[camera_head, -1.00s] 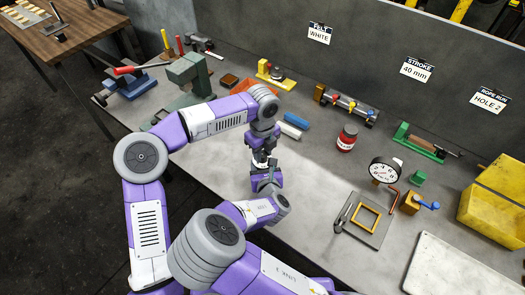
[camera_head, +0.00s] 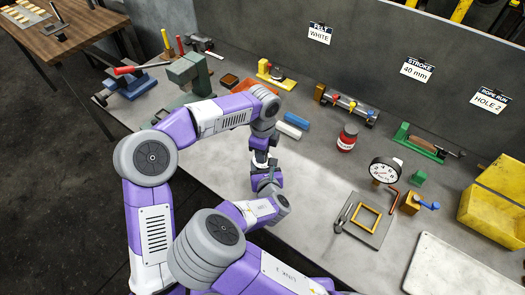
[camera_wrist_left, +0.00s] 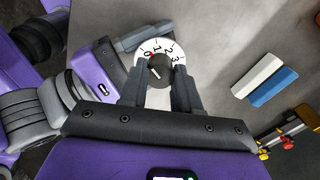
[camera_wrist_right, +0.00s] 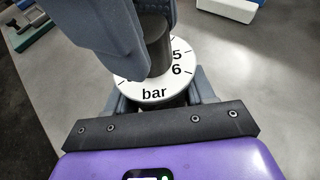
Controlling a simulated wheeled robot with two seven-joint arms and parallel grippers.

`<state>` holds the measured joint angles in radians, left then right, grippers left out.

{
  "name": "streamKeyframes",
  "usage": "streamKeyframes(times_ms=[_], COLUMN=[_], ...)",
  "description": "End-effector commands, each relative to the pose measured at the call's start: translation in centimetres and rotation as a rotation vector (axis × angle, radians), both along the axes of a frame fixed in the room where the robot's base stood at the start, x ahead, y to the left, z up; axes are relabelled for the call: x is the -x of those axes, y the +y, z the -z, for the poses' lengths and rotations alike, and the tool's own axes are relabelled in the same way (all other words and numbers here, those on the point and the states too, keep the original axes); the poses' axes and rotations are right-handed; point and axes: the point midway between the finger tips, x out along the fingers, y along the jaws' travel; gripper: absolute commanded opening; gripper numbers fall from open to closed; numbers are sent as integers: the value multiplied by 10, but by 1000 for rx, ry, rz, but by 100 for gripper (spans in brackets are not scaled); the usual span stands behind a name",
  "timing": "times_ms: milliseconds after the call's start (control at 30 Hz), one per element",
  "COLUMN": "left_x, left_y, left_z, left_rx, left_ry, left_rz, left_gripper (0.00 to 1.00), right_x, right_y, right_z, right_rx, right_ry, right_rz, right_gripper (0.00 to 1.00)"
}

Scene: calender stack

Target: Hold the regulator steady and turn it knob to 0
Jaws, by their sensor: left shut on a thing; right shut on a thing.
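The regulator has a round white dial (camera_wrist_left: 146,45) marked with numbers and "bar", with a dark knob (camera_wrist_left: 160,70) in its middle. The dial also shows in the right wrist view (camera_wrist_right: 150,92). My left gripper (camera_wrist_left: 160,86) is shut on the knob from above, one finger on each side. A pale line on the knob shows in the left wrist view; a red mark is by the dial's low numbers. My right gripper (camera_wrist_right: 158,108) is shut on the regulator body beneath the dial, mostly hidden. In the head view my left gripper (camera_head: 262,165) hides most of the regulator.
Blue and white blocks (camera_head: 295,121) lie behind the grippers. A red jar (camera_head: 347,138), a dial gauge (camera_head: 384,170) and a grey plate with a yellow frame (camera_head: 362,218) stand to the right. The bench between the grippers and the plate is clear.

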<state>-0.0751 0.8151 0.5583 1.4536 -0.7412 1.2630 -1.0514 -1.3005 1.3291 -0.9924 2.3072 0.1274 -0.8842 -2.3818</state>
Motion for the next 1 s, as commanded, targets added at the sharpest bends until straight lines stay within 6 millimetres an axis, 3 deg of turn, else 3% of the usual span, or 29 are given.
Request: streamKeyframes(times_ms=[300,767,800,933,1000], left_x=[1,1,1,1,1], left_y=[-1,-1,-1,-1,-1], left_z=[0,0,0,0,0], left_rx=[2,3,3,2,2], left_ry=[1,1,1,1,1], left_rz=[-103,-116,-115,-115,-116], left_gripper=[1,1,36,56,57], right_x=[0,0,0,0,0], right_y=[0,0,0,0,0], right_z=[0,0,0,0,0], right_rx=[0,0,0,0,0], right_ry=[-1,-1,-1,-1,-1], right_rz=[0,0,0,0,0], right_gripper=[2,2,2,2,2])
